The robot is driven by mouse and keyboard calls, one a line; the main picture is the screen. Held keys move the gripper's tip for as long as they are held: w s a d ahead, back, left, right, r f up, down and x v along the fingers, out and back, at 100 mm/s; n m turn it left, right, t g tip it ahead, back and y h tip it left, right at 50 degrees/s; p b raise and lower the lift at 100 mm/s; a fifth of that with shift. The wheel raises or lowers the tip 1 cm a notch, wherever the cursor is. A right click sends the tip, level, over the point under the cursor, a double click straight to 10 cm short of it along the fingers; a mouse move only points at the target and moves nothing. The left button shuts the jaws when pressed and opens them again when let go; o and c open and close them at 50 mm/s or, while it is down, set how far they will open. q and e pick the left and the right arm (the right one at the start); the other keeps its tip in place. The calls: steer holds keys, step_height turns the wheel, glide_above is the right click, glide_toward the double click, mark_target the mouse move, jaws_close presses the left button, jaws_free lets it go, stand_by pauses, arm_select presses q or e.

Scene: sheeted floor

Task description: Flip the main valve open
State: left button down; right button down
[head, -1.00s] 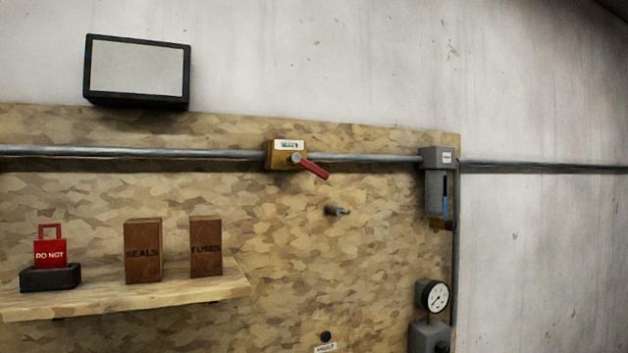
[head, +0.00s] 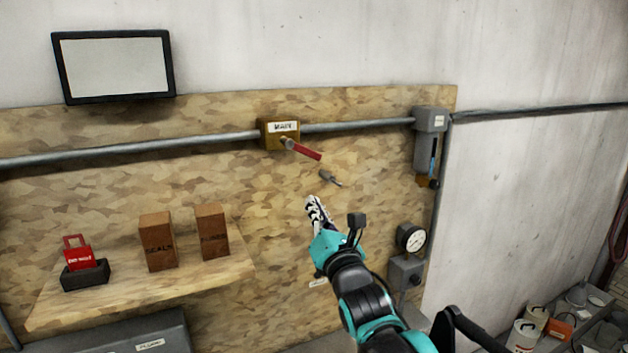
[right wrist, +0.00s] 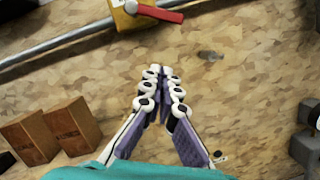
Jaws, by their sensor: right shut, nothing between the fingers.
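The main valve is a yellow-brown block (head: 280,134) on the pipe, with a white label reading MAIN. Its red lever (head: 304,151) points right and slightly down, at a slant to the pipe. In the right wrist view the yellow valve body (right wrist: 134,12) and red lever (right wrist: 160,13) show at the top. My right gripper (head: 312,201) is shut and empty, below the lever and apart from it. In the right wrist view the right gripper's fingertips (right wrist: 159,72) meet in front of the board. My left gripper is not in view.
A metal peg (head: 330,178) sticks out between gripper and lever. A grey filter unit (head: 429,122) and a gauge (head: 411,238) stand to the right. A shelf (head: 110,302) at left bears two brown boxes (head: 158,242) and a red tag holder (head: 78,258). Cans (head: 524,335) stand lower right.

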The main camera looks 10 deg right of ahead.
mark_target(300, 148)
steer(key=w+r+p, duration=0.3)
steer(key=w+r, duration=0.2)
steer(key=w, duration=0.4)
steer(key=shift+d, duration=0.15)
steer(key=shift+w, duration=0.25)
steer(key=shift+s+r, duration=0.15)
steer(key=shift+n, duration=0.3)
